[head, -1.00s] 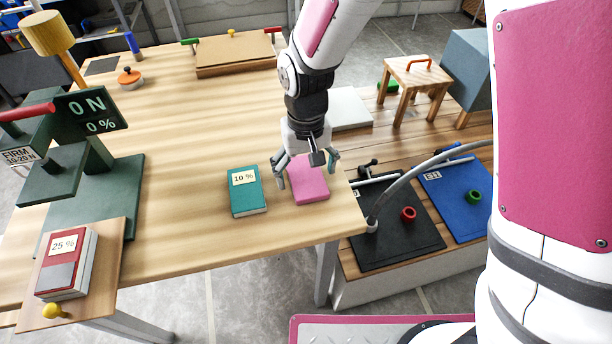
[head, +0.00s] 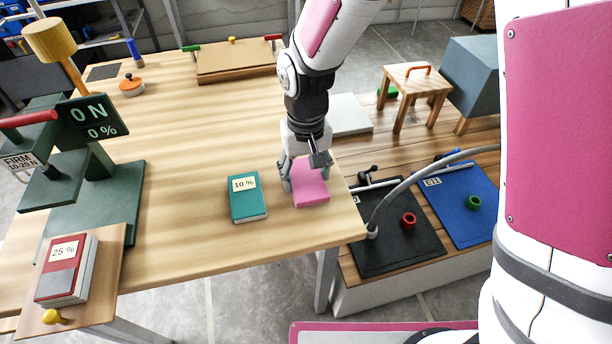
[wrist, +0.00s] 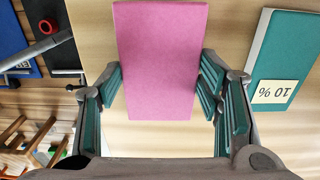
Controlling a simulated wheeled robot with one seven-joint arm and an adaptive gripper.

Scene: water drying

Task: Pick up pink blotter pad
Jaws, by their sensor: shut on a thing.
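The pink blotter pad (head: 311,186) lies at the right front part of the wooden table. My gripper (head: 307,172) points down over it, with a finger on each side. In the wrist view the pink pad (wrist: 160,60) lies between the finger pads of my gripper (wrist: 163,88), which is shut on its two long sides. I cannot tell any gap between the pad and the table top.
A teal block marked 10 % (head: 248,199) lies just left of the pink pad. A red block marked 25 % (head: 66,270) is on a wooden board at the left, near a green press (head: 95,185). Black (head: 395,240) and blue (head: 462,205) boards lie right of the table. The table middle is clear.

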